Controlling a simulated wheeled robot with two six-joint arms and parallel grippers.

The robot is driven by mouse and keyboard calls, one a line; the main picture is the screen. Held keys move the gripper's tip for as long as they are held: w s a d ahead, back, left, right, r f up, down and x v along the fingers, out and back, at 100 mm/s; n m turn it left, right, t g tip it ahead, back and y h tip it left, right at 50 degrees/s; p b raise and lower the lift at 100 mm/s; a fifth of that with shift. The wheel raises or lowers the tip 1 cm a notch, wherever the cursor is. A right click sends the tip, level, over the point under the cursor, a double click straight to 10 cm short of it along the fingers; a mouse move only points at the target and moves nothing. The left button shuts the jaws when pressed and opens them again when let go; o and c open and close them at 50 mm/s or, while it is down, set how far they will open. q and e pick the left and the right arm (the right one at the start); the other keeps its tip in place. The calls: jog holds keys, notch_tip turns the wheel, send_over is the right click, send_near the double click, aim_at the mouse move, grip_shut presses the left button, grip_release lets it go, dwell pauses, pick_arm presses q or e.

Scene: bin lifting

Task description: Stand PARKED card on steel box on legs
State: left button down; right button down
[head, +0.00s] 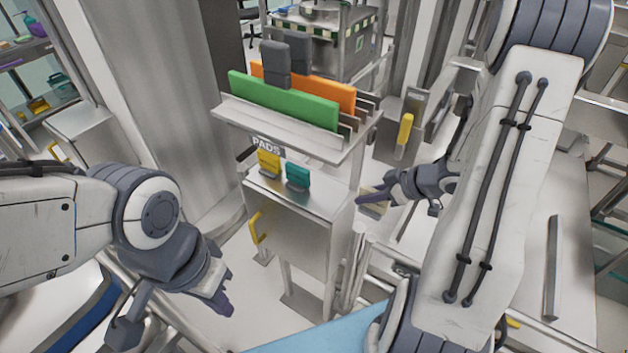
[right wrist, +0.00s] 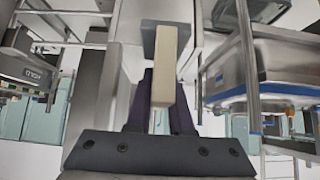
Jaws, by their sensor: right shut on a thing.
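My right gripper (head: 368,198) is shut on a small piece with a beige block (head: 373,209), just right of the steel box on legs (head: 300,225). In the right wrist view the beige block (right wrist: 167,60) stands between the fingers (right wrist: 160,108), with a grey plate behind it. I take this for the PARKED card; no lettering on it shows. The held piece looks apart from the box. The box top carries a yellow pad (head: 269,163), a teal pad (head: 298,176) and a PADS sign (head: 267,147). My left gripper (head: 222,292) hangs low left of the box; its finger gap is unclear.
A shelf (head: 290,128) above the box holds a green board (head: 280,100), an orange board (head: 335,93) and dark grey blocks (head: 285,62). A steel column (head: 165,100) stands left. A yellow handle (head: 256,229) sticks out from the box's left side.

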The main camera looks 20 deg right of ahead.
jog(key=w+a, duration=0.2)
jog(key=w, duration=0.1)
jog(key=w+a+p, duration=0.1)
jog(key=w+a, duration=0.2)
jog(key=w+a+p, duration=0.1)
jog(key=w+a, duration=0.1)
jog(key=w, duration=0.2)
jog(key=shift+a, duration=0.3)
notch_tip(320, 180, down, 3)
jog(key=shift+f+p, duration=0.2)
jog(key=shift+p, duration=0.25)
jog(key=shift+f, duration=0.15)
jog(key=c, duration=0.8)
grip_release()
jog(key=v, duration=1.2)
